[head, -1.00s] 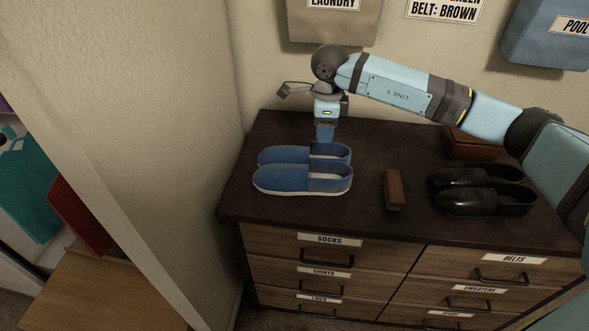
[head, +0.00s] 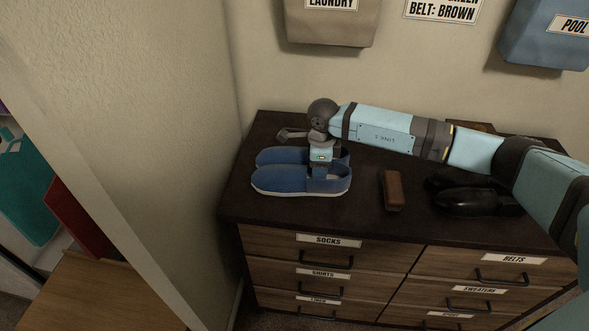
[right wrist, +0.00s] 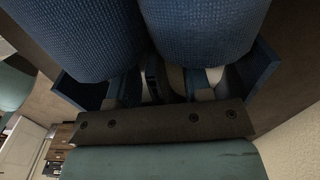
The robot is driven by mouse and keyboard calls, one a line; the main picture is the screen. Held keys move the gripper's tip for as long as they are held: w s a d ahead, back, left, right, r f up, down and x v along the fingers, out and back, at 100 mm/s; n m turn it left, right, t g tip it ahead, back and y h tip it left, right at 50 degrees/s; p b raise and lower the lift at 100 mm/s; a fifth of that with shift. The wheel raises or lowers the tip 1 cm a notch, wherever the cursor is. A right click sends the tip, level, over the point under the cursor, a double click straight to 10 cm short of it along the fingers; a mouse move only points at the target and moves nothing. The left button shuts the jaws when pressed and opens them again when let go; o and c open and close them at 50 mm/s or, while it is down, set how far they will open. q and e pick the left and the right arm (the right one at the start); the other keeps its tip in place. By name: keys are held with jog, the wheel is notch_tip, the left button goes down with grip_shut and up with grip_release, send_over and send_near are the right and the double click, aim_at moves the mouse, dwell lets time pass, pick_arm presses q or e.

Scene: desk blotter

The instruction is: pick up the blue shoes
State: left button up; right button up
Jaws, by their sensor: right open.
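The pair of blue shoes (head: 285,180) stands side by side on the dark dresser top, toes to the left, with pale soles. They also fill the upper part of the right wrist view (right wrist: 205,28). My right gripper (head: 321,172) points down at the heel end of the shoes. In the right wrist view its blue fingers (right wrist: 165,88) are spread apart, with parts of both shoes showing between them. The gripper is open; whether a finger touches a shoe I cannot tell. It hides part of the far shoe. My left gripper is not in view.
A brown brush-like block (head: 392,190) lies right of the shoes. Black shoes (head: 478,200) and a brown box (head: 472,127) lie further right, partly behind my arm. The wall (head: 190,130) stands close to the left. The dresser front edge (head: 300,227) is clear.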

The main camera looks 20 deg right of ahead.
grip_shut()
jog(key=shift+r, duration=0.1)
jog(key=shift+r, duration=0.15)
